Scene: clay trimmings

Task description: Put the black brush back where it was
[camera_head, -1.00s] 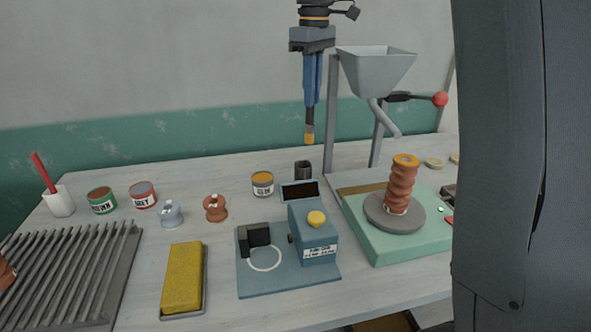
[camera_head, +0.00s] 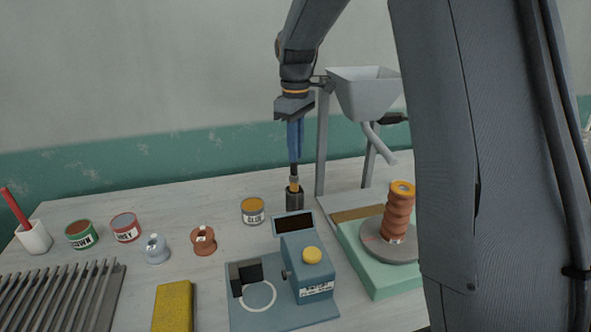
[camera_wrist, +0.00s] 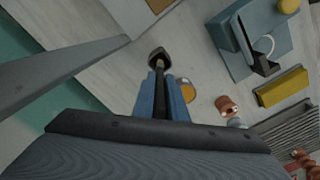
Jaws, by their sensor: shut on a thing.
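My gripper (camera_head: 295,160) is shut on the black brush (camera_head: 294,171), which hangs upright with its tan tip down. The dark cup (camera_head: 295,201) stands on the table behind the blue device. The brush's tip is at the cup's mouth; I cannot tell how far inside it is. In the wrist view, my gripper's blue fingers (camera_wrist: 161,92) close around the dark handle, and the cup (camera_wrist: 158,58) lies straight beyond the tip.
An orange-topped can (camera_head: 253,211) stands just left of the cup. The blue device (camera_head: 306,265) is in front of it. A grey hopper stand (camera_head: 322,150) rises close on the right, beside a green wheel base (camera_head: 375,270). A white cup (camera_head: 34,238) holds a red brush.

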